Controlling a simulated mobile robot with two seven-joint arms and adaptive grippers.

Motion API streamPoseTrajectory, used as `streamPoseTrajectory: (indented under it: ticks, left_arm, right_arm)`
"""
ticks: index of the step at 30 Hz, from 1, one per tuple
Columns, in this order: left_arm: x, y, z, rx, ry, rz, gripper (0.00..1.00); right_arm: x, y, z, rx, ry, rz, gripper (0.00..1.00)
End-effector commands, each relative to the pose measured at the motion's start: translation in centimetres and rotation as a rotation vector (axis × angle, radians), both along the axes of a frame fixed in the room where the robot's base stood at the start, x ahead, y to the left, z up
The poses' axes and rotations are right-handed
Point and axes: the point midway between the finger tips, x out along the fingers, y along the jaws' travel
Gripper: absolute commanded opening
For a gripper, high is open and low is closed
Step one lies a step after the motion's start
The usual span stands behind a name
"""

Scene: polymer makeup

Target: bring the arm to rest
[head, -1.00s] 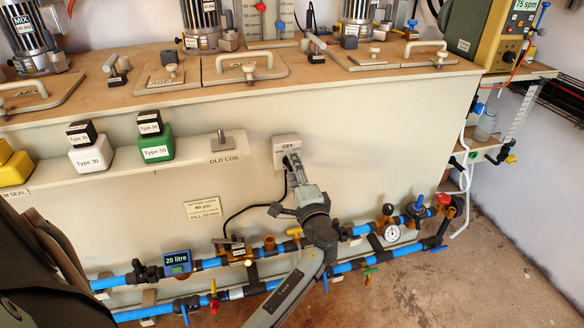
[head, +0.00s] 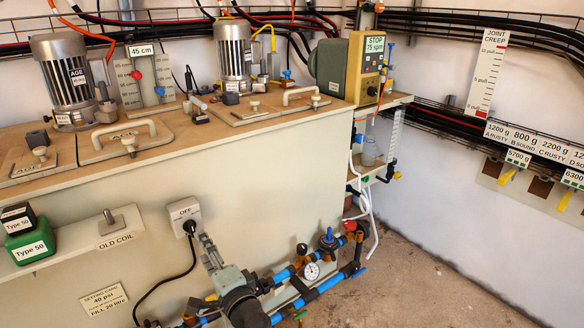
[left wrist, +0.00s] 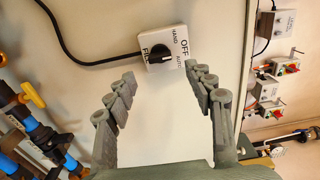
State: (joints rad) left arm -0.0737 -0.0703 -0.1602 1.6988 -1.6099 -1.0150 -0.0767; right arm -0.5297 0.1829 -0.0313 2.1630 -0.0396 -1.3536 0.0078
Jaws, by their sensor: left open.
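My left gripper (head: 207,244) comes up from the bottom of the head view, just below a grey switch box (head: 182,212) on the cream tank front. The left wrist view shows the same gripper (left wrist: 161,80) with its two fingers wide apart and nothing between them. The switch box (left wrist: 166,40) lies beyond the fingertips, apart from them. Its black knob (left wrist: 158,52) sits among the labels OFF, HAND, AUTO and FILL. My right gripper is in neither view.
Blue pipes (head: 325,285) with valves and a gauge (head: 311,271) run low along the tank, close to my left arm. A black cable (head: 158,285) hangs from the switch box. A shelf with a green block (head: 30,244) is at the left. Floor is clear at the right.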

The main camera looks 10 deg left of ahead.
Motion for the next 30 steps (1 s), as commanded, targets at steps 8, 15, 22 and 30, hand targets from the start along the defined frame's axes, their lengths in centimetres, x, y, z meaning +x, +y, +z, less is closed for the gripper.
streamPoseTrajectory:
  ticks: [8, 15, 22, 30]
  left_arm:
    - [-5.6, 3.1, -8.2, -0.347, 0.083, 0.072, 0.53]
    - [-15.9, 1.4, -18.5, -0.934, 0.244, 0.195, 0.53]
    - [-22.1, -3.1, -21.3, -1.285, 0.367, 0.264, 0.53]
    - [-23.3, -4.3, -21.5, -1.352, 0.393, 0.277, 0.53]
  right_arm:
    - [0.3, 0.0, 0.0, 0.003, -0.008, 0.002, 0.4]
    - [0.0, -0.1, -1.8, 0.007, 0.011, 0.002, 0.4]
    - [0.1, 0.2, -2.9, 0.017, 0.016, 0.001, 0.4]
    - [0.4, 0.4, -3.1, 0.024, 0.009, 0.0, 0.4]
